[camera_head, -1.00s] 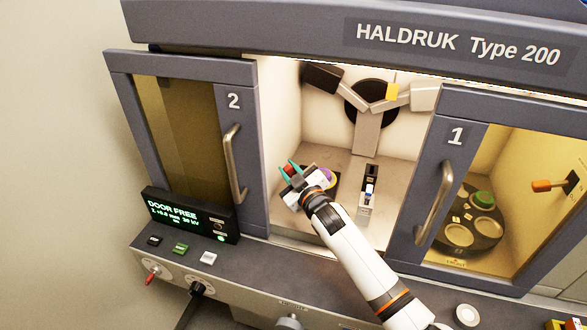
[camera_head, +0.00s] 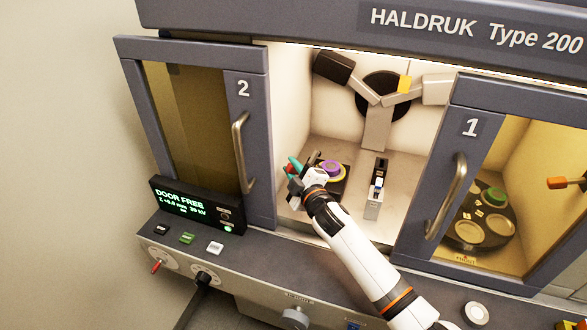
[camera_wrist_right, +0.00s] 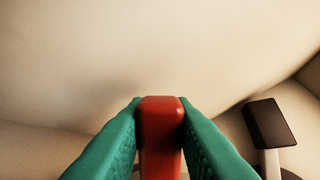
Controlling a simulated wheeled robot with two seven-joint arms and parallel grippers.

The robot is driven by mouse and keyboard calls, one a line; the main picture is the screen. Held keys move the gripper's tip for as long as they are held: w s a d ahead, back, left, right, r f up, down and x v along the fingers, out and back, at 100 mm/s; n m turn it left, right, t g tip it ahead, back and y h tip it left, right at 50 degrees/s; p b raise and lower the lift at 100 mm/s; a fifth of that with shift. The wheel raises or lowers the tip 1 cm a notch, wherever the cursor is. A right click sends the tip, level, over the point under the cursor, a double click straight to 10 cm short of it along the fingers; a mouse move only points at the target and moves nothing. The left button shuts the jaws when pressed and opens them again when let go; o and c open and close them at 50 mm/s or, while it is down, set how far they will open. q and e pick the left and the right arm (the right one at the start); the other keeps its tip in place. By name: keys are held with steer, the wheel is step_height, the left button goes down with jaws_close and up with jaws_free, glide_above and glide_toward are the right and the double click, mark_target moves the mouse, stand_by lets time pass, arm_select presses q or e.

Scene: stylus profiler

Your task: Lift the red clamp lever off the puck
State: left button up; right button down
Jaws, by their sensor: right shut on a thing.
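The red clamp lever (camera_wrist_right: 161,125) is between the two green fingers of my right gripper (camera_wrist_right: 160,115) in the right wrist view, with a finger touching each side. In the head view my right gripper (camera_head: 292,168) is inside the open chamber, and only a small bit of red shows beside its fingers. The gripper and wrist hide part of the plate and the lever's lower end. My left gripper is in neither view.
Door 2 (camera_head: 253,107) stands left of the opening and door 1 (camera_head: 484,112) right of it. A small block with a slot (camera_head: 373,204) stands on the chamber floor right of my arm. A Y-shaped bracket (camera_head: 376,128) hangs at the back wall.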

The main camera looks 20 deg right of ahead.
stand_by(0.3)
steer(key=c, duration=1.2)
jaws_free()
steer(key=shift+c, duration=0.2)
steer(key=s+d+b, duration=0.1)
steer(key=s+d, duration=0.1)
steer(key=s, duration=0.9)
steer(key=shift+s+d+b, duration=0.15)
steer(key=shift+s+b, duration=0.2)
steer(key=shift+s, duration=0.05)
